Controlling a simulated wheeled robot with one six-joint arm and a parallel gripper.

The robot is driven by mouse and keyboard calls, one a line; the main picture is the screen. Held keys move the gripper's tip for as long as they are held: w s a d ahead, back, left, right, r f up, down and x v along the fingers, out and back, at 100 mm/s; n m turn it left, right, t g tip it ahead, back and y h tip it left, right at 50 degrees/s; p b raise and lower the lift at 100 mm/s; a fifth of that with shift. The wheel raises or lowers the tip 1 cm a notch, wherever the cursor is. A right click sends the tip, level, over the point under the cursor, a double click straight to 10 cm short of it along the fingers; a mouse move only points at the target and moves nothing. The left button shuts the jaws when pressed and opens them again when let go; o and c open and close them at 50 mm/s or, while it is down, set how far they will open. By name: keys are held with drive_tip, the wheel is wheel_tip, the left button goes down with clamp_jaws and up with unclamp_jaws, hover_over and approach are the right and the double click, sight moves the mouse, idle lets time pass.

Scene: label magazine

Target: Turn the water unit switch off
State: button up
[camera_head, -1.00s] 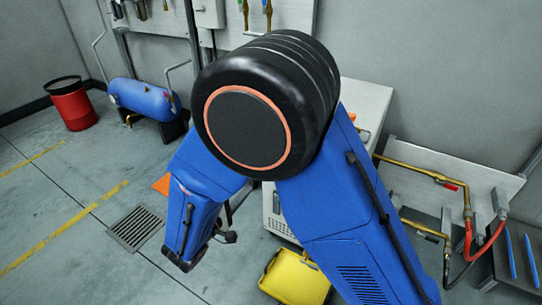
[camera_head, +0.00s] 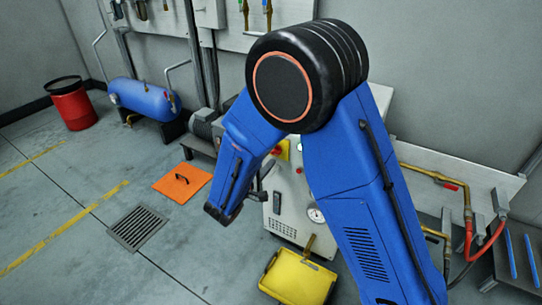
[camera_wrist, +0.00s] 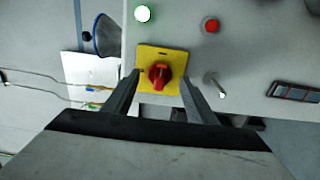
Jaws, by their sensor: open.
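The water unit is a pale cabinet (camera_head: 291,195) behind my arm in the head view. Its switch is a red rotary knob (camera_wrist: 159,75) on a yellow plate (camera_wrist: 147,54). In the head view the yellow plate (camera_head: 284,147) shows partly, beside my blue arm. My gripper (camera_wrist: 158,84) is open and faces the panel, with one finger on each side of the red knob in the wrist view. The knob lies between the fingers in the picture, but I cannot tell how far in front of them it is. Nothing is held.
The panel also carries a lit pale-green lamp (camera_wrist: 142,13), a red button (camera_wrist: 211,25) and a small metal lever (camera_wrist: 214,86). An orange panel (camera_head: 182,182) lies on the floor left. Pipes (camera_head: 441,175) run at right.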

drive_tip(key=shift+w+d, duration=0.3)
drive_tip(key=shift+w, duration=0.25)
drive_tip(key=c, duration=1)
drive_tip(key=shift+c, duration=0.2)
